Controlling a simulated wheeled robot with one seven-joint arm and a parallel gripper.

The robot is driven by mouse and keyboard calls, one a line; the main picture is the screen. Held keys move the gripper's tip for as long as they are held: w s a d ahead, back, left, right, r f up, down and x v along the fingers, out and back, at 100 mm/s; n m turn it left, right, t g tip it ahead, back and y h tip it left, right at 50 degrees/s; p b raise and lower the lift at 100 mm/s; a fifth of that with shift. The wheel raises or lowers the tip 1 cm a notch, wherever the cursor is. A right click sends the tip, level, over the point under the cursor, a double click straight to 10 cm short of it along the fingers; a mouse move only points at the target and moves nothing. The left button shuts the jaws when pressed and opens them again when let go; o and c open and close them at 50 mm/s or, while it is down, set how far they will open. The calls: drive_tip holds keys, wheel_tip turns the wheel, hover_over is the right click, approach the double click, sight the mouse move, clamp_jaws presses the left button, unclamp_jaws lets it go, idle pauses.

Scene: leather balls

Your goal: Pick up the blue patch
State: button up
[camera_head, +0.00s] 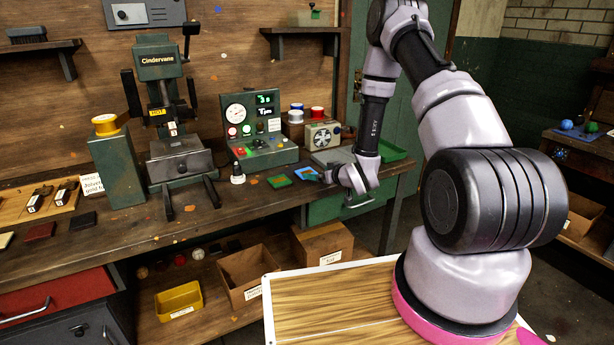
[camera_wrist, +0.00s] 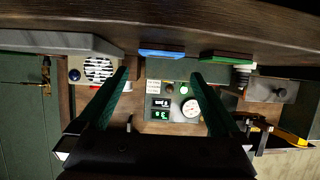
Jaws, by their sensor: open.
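The blue patch (camera_head: 305,172) lies flat on the workbench near its front edge, just left of my gripper (camera_head: 324,178). In the wrist view, which is upside down, the blue patch (camera_wrist: 162,53) shows edge-on, centred between the two dark fingers of my open gripper (camera_wrist: 160,74). The fingers are empty and appear apart from the patch. A green patch (camera_head: 279,181) lies left of the blue one, and it also shows in the wrist view (camera_wrist: 226,57).
Behind the patches stand a green gauge box (camera_head: 258,128) and a speaker-like box (camera_head: 323,134). A small dark-and-white knob (camera_head: 238,173) stands left of the green patch. A green press (camera_head: 165,110) stands farther left. A green tray (camera_head: 393,151) lies behind my wrist.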

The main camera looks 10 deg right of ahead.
sight(307, 172)
drive_tip(key=x, duration=0.7)
drive_tip(key=shift+w+a+f, duration=0.1)
drive_tip(key=shift+w+f, duration=0.05)
drive_tip(key=shift+f, duration=0.15)
drive_tip(key=c, duration=1.1)
